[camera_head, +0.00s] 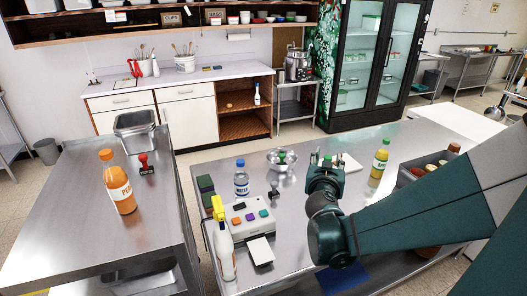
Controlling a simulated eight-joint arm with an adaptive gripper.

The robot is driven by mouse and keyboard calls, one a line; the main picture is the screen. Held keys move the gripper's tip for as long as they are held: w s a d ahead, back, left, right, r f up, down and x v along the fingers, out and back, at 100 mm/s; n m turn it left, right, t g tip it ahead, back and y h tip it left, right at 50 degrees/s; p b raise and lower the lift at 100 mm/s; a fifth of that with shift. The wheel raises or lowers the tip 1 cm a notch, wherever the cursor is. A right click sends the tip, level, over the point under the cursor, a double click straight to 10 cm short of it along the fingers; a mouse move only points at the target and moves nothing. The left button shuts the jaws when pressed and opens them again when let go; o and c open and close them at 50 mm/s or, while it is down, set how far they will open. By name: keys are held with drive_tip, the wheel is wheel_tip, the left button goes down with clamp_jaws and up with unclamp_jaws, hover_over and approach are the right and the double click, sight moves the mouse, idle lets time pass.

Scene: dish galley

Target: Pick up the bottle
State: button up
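Several bottles are in view, and I cannot tell which one the task means. An orange bottle (117,184) with an orange cap stands upright on the left steel table. A clear water bottle (241,179) with a blue cap stands on the middle steel table. A yellow bottle (379,162) with a green cap stands on the same table, right of my gripper. A white spray bottle (224,245) with a yellow top stands at the front left of that table. My gripper (327,158) is over the middle table, its fingertips apart and no bottle between them.
A steel bowl (281,161) is just left of my gripper. A white device with coloured buttons (250,214) lies near the spray bottle. A bin of jars (406,178) is at the right. The left table (80,215) also holds a steel pan (134,122) and a red-handled stamp (145,166).

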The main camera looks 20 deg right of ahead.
drive_tip(key=t+b, duration=0.2)
drive_tip(key=b, duration=0.1)
approach(328, 157)
drive_tip(key=x, duration=0.2)
drive_tip(key=shift+w+d+f+b, duration=0.1)
drive_tip(key=shift+d+f+b, duration=0.05)
drive_tip(key=shift+f+b, duration=0.3)
drive_tip(key=shift+x, duration=1.25)
drive_tip(key=shift+r, duration=0.1)
drive_tip(key=shift+b+x, duration=0.75)
drive_tip(key=shift+x, duration=1.85)
clamp_jaws()
